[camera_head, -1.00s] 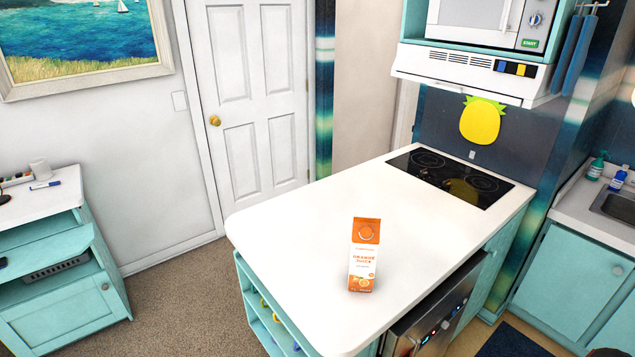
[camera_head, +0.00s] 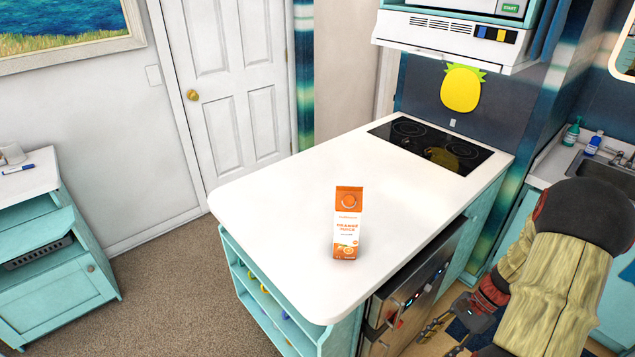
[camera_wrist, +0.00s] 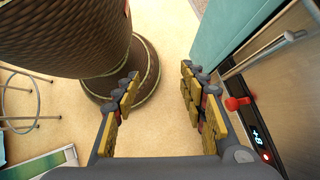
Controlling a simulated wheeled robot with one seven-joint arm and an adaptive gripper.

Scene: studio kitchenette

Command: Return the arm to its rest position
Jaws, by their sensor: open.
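My gripper (camera_head: 440,335) is at the lower right in the head view, low beside the oven front of the counter and partly cut off by the bottom edge. My arm bends down to it from the right.
An orange juice carton (camera_head: 347,222) stands upright on the white counter (camera_head: 270,205). The oven (camera_head: 412,290) is close to my gripper; its red knob (camera_wrist: 237,103) shows in the wrist view. A sink (camera_head: 600,172) is at the right.

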